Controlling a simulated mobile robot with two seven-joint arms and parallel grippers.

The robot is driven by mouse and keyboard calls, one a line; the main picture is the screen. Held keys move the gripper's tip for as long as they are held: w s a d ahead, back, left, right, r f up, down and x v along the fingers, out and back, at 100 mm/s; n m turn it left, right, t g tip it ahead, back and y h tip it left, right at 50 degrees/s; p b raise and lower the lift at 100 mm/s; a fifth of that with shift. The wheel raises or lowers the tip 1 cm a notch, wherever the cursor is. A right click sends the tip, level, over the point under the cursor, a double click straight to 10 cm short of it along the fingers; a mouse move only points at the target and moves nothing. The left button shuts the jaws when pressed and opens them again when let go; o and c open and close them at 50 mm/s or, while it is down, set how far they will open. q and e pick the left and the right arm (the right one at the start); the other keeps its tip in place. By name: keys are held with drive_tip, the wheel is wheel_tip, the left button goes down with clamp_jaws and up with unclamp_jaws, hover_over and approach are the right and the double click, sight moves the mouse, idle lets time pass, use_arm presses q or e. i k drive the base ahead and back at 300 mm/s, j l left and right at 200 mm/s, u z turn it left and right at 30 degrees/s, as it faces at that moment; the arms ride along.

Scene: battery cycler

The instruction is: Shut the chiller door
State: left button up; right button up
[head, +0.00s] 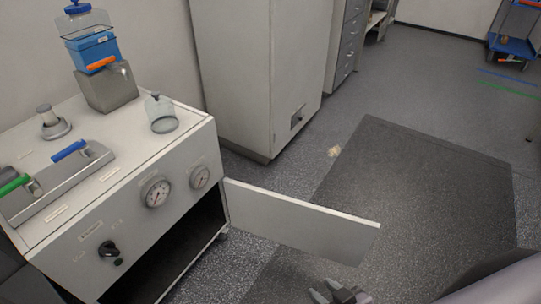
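The chiller is a white cabinet (130,197) on the left in the head view, with two round gauges and a black knob on its front. Its white door (300,219) stands wide open, swung out to the right from the right edge of the dark opening (180,262). My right gripper (321,288) is at the bottom edge, below and apart from the door in the picture. Its two dark fingertips show a gap with nothing between them; the rest is cut off. My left gripper is not in view.
A tall white cabinet (235,75) stands behind the chiller. Bottles (160,113), a blue container (95,50) and valves with coloured handles are on the chiller's top. A dark mat (425,190) covers clear floor at right. A blue cart (515,45) stands far right.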

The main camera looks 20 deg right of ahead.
sight(339, 238)
drive_tip(key=k, duration=0.45)
drive_tip(key=k+u, duration=0.1)
drive_tip(key=u, duration=0.35)
drive_tip(key=k+u, duration=0.1)
drive_tip(key=u, duration=1.6)
drive_tip(key=k+l+u, duration=0.1)
drive_tip(key=l, duration=0.2)
drive_tip(key=k+l+u, duration=0.1)
drive_tip(key=k+l, duration=0.25)
drive_tip(key=l, duration=0.15)
drive_tip(key=k+l, duration=0.2)
drive_tip(key=l, duration=0.2)
drive_tip(key=k+l, duration=0.25)
drive_tip(key=l, duration=0.15)
drive_tip(key=k+l, duration=0.2)
drive_tip(key=l, duration=0.2)
drive_tip(key=k+l, duration=0.25)
drive_tip(key=l, duration=0.15)
drive_tip(key=k+l, duration=0.25)
drive_tip(key=l, duration=0.15)
drive_tip(key=k+l, duration=0.2)
drive_tip(key=l, duration=0.2)
